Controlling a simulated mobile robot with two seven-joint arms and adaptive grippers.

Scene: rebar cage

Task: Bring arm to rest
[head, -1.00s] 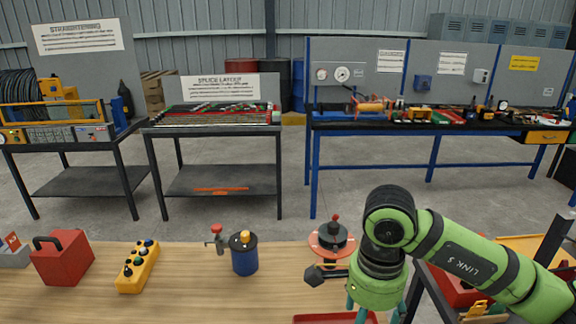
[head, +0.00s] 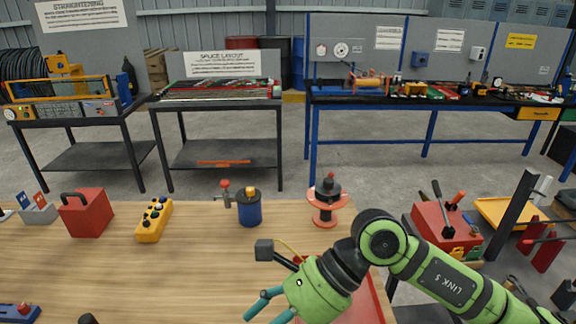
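My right arm, green with black joints, comes in from the lower right. Its gripper (head: 258,312) has two teal fingers that stand apart over the front of the wooden bench (head: 200,275). I see nothing between them, though the fingertips are close to the bottom edge of the picture. A small dark camera-like block (head: 264,250) sticks out from the wrist. My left gripper is not in view.
On the bench stand a red box (head: 86,213), a yellow button box (head: 153,220), a blue can (head: 249,209) and a red-black spool (head: 328,200). A red tray (head: 372,300) lies partly behind my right arm. A red toolbox (head: 445,226) is at right. Mid-bench is clear.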

